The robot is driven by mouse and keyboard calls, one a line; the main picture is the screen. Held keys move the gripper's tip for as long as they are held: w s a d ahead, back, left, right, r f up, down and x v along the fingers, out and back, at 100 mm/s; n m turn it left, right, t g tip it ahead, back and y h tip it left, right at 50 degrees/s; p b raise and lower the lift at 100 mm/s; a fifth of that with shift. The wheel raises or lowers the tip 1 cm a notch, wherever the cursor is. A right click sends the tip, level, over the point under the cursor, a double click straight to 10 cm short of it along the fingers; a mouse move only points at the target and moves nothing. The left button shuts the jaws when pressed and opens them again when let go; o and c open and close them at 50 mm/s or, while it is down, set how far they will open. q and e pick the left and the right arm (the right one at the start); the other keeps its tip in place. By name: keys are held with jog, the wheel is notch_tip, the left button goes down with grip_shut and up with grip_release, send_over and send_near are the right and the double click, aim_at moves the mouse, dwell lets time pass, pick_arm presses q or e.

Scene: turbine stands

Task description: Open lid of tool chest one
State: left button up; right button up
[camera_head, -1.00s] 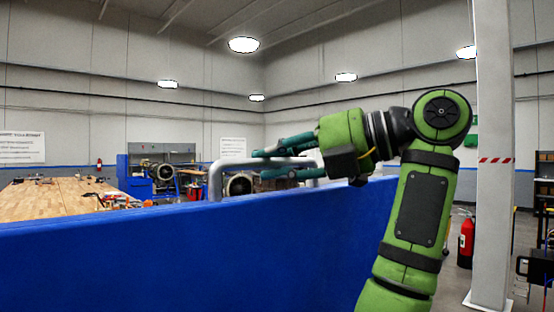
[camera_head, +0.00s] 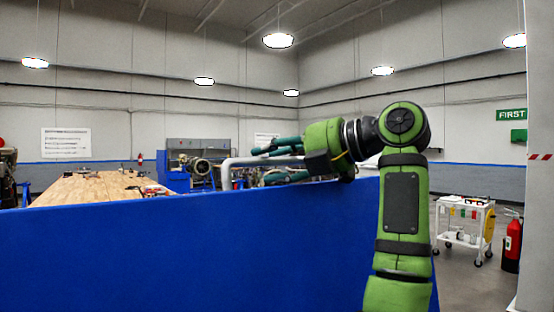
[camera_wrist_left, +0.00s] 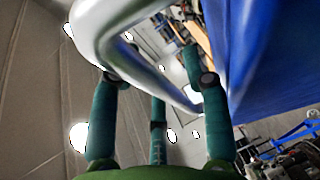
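A large blue panel (camera_head: 180,255) of the tool chest fills the lower front of the head view. A thick grey bar handle (camera_head: 227,174) stands at its top edge. My left gripper (camera_head: 268,163) is at this handle, its teal fingers spread above and below the bar. In the left wrist view the handle (camera_wrist_left: 92,25) runs between the spread fingers, close to them; I cannot tell whether they touch it. The blue panel (camera_wrist_left: 260,60) is at the right there. The panel hides the chest's inside and lower parts. My right gripper is in neither view.
A wooden-topped table (camera_head: 90,188) lies beyond the panel at left. A white cart (camera_head: 463,218), a red fire extinguisher (camera_head: 512,245) and a pale pillar (camera_head: 540,150) stand at right. The floor around the cart is open.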

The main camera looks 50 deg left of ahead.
pick_arm(q)
jog(key=shift+d, duration=0.1)
jog(key=shift+w+d, duration=0.1)
jog(key=shift+d, duration=0.1)
jog(key=v, duration=1.1)
jog(key=shift+d+r, duration=0.2)
jog(key=shift+d, duration=0.05)
jog(key=shift+w, duration=0.1)
